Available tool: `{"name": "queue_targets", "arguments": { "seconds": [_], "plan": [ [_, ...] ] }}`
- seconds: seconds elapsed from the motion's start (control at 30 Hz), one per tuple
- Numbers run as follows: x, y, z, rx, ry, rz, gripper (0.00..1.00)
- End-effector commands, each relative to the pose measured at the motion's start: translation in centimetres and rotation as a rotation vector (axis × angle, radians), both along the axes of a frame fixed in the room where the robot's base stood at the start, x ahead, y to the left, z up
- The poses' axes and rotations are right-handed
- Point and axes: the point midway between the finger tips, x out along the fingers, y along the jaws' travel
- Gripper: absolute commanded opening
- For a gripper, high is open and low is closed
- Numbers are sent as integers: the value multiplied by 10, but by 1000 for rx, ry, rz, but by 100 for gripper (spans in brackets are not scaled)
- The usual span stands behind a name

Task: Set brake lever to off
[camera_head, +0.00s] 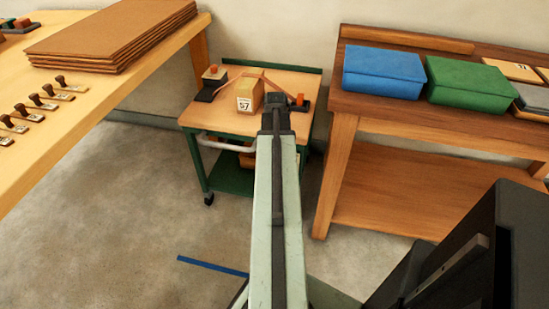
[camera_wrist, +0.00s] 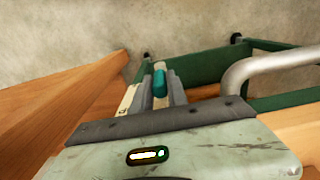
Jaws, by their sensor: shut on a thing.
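The brake lever shows as a teal grip (camera_wrist: 160,84) in the wrist view. My gripper (camera_wrist: 162,82) is shut on it, with one grey finger on each side. A pale plate with dark lettering (camera_wrist: 128,100) lies just left of the fingers; it is partly hidden and I cannot read it. The lever's base is hidden behind my gripper. In the head view my arm covers the lever, in front of the green cart with a wooden top (camera_head: 215,122).
The cart has a grey push handle (camera_wrist: 275,65) close to the right of my gripper. On the cart stands a box marked 57 (camera_head: 248,96). A wooden bench (camera_head: 350,125) with a blue box (camera_head: 384,72) and a green box (camera_head: 467,85) stands right. A workbench (camera_head: 75,110) stands left.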

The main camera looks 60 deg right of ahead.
Motion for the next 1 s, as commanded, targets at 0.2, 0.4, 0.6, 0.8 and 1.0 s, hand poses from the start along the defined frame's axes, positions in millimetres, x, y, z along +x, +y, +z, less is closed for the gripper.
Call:
{"name": "queue_targets", "arguments": {
  "seconds": [0.2, 0.4, 0.6, 0.8, 1.0],
  "plan": [
    [-4, -1, 0, -3, 9, -3, 0],
    [-10, -2, -2, 12, -30, -8, 0],
    [-23, -6, -6, 64, -188, -9, 0],
    [-25, -7, -4, 77, -237, -4, 0],
    [-25, -7, -3, 77, -236, -3, 22]
  ]
}}
